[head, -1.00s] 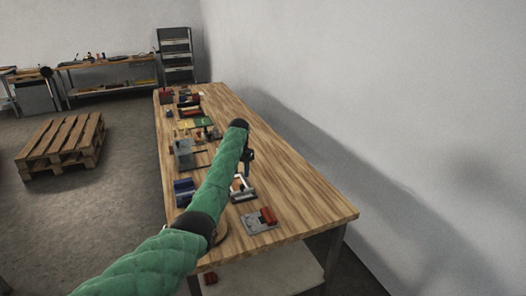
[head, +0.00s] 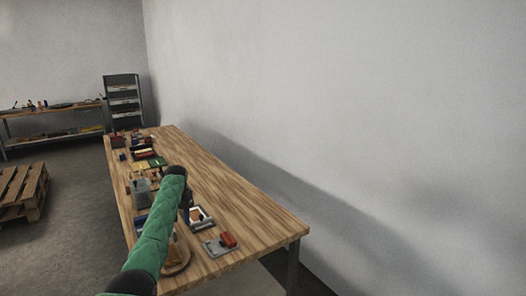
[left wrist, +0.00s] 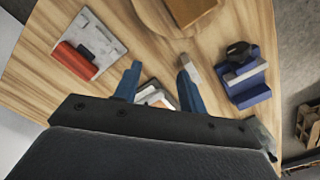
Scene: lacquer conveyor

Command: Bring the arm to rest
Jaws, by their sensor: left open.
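My left arm in its green quilted sleeve reaches in from the lower left over the workbench (head: 240,215). My left gripper (head: 186,208) hangs over the bench beside a white-framed piece (head: 203,216). In the left wrist view the two blue fingers of the gripper (left wrist: 160,80) are apart. The white-framed piece shows past them, partly hidden by the gripper body, and I see nothing held. My right gripper is in neither view.
A grey plate with a red block (head: 222,244) lies near the bench's near end. A round wooden board (head: 178,265) is partly behind my arm. A blue fixture (left wrist: 250,88) stands nearby. The bench's right side is bare, along a white wall. A pallet (head: 22,190) lies left.

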